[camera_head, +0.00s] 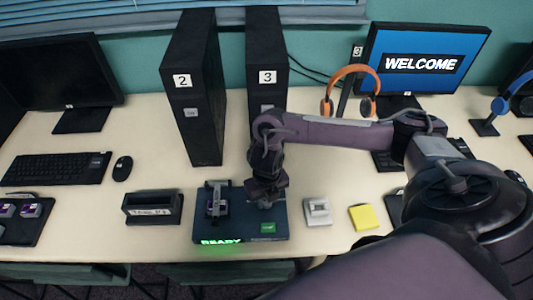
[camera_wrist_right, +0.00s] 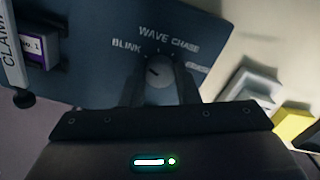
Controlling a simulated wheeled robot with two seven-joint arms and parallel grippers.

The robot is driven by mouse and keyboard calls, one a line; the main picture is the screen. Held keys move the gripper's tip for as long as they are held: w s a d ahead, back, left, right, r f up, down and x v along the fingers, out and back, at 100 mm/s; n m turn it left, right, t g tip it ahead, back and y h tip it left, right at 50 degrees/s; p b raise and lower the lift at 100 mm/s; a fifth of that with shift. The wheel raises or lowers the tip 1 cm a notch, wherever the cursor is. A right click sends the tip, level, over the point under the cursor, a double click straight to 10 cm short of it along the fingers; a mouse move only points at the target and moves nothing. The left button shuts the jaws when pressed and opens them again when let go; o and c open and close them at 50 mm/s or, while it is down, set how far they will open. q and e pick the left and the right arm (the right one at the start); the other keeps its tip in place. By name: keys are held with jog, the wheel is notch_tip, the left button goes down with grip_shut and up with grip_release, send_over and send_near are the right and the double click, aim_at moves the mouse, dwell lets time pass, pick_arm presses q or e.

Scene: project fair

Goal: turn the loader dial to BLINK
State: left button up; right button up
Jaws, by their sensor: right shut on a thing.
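The loader (camera_head: 241,222) is a flat dark-blue box at the front of the table, with a glowing green READY sign. In the right wrist view its panel (camera_wrist_right: 90,75) carries the labels BLINK (camera_wrist_right: 126,46), WAVE, CHASE and a partly hidden one at the right. The round grey dial (camera_wrist_right: 161,77) sits below these labels; its short dark mark points up-left, roughly toward BLINK. My right gripper (camera_head: 267,201) is over the loader's right half, shut on the dial with a finger on each side. The gripper hides the dial in the head view. My left gripper is out of view.
A clamp with a purple-labelled cartridge (camera_head: 216,204) is on the loader's left half. A black holder (camera_head: 153,207) stands left of it; a grey-white device (camera_head: 318,211) and yellow notes (camera_head: 363,217) lie right. Black towers 2 (camera_head: 194,100) and 3 (camera_head: 266,60) stand behind.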

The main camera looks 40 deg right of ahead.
jog(key=o, duration=1)
jog(key=shift+c, duration=0.2)
jog(key=shift+r, duration=0.1)
jog(key=shift+r, duration=0.3)
notch_tip(320, 180, up, 7)
jog(key=shift+r+p, duration=0.1)
jog(key=shift+p, duration=1.15)
